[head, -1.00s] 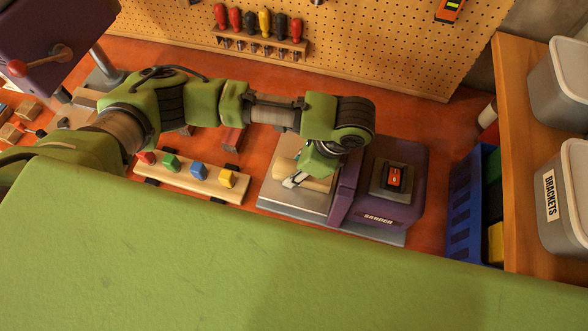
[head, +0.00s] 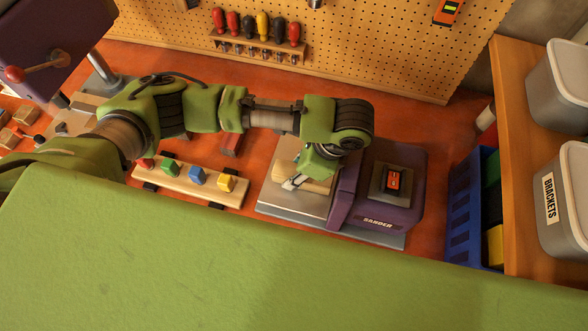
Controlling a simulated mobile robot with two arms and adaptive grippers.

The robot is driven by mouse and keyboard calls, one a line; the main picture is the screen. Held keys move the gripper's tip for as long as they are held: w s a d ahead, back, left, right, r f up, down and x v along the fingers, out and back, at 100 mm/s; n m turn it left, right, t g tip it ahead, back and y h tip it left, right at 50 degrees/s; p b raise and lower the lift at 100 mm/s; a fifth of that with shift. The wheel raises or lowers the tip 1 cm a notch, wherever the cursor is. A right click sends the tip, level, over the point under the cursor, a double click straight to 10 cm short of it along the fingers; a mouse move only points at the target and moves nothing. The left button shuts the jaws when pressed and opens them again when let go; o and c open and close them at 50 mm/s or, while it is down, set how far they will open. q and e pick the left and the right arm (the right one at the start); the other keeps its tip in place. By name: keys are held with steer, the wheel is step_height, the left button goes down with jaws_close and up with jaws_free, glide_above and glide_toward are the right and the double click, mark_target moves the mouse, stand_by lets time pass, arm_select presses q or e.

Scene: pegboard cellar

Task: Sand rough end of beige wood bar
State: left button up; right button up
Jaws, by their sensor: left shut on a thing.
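The purple sander (head: 378,212) stands on the orange bench, with a grey metal table on its left side and a dark switch box with a lit orange-red switch (head: 393,180) on top. My left gripper (head: 291,183) is over the sander's table, shut on the beige wood bar (head: 316,186). The bar lies across just above or on the table, its right end towards the sander's purple face. My arm covers part of the bar, and I cannot tell whether its end touches the sanding surface. My right gripper is not in view.
A wooden board (head: 190,185) with coloured shapes lies left of the sander. A blue crate (head: 470,217) and a shelf with grey bins (head: 564,195) stand at the right. A screwdriver rack (head: 258,45) hangs on the pegboard behind. My green body fills the foreground.

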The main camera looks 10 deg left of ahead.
mark_target(280, 166)
arm_select(q)
steer(key=shift+s, duration=0.55)
steer(key=shift+w, duration=0.6)
stand_by(3.2)
steer(key=shift+w+a, duration=0.1)
steer(key=shift+a, duration=1.9)
steer(key=shift+r, duration=4.55)
steer(key=shift+f, duration=0.1)
